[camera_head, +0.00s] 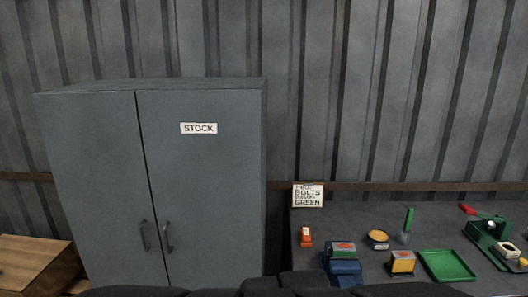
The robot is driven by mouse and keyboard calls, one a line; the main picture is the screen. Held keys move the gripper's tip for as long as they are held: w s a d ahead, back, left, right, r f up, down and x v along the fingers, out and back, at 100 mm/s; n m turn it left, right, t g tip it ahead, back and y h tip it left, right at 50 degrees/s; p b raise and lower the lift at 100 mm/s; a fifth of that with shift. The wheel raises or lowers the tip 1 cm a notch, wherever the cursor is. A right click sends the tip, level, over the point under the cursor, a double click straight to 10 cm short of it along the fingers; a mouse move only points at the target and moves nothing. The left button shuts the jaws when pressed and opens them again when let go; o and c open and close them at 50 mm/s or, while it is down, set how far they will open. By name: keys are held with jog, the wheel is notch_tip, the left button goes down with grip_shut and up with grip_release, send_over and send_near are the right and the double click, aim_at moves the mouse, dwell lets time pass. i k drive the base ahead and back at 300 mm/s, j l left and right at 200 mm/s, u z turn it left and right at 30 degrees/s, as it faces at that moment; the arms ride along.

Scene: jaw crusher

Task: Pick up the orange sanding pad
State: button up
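No thing is plainly recognisable as the orange sanding pad at this size. A small orange-red upright piece with a white mark (306,238) stands at the left of the grey bench. A round thing with an orange-yellow top (377,236) lies near the bench's middle. I cannot tell which of these, if any, is the pad. My gripper is not in view, and dark shapes along the bottom edge hide the front of the bench.
The grey bench (340,222) also holds a blue block with a grey top (342,262), a green upright piece (408,220), a green tray (447,265) and a green press with a red handle (487,230). A sign (308,195) stands behind. A closed grey cabinet (200,190) is left.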

aim_at(305, 239)
jog(key=k+l+z, duration=0.1)
jog(key=k+l, duration=0.15)
jog(key=i+j, duration=0.2)
jog(key=i, duration=0.25)
jog(key=i+j+u, duration=0.1)
jog(key=i, duration=0.35)
jog(key=i+j, duration=0.25)
jog(key=i, duration=0.2)
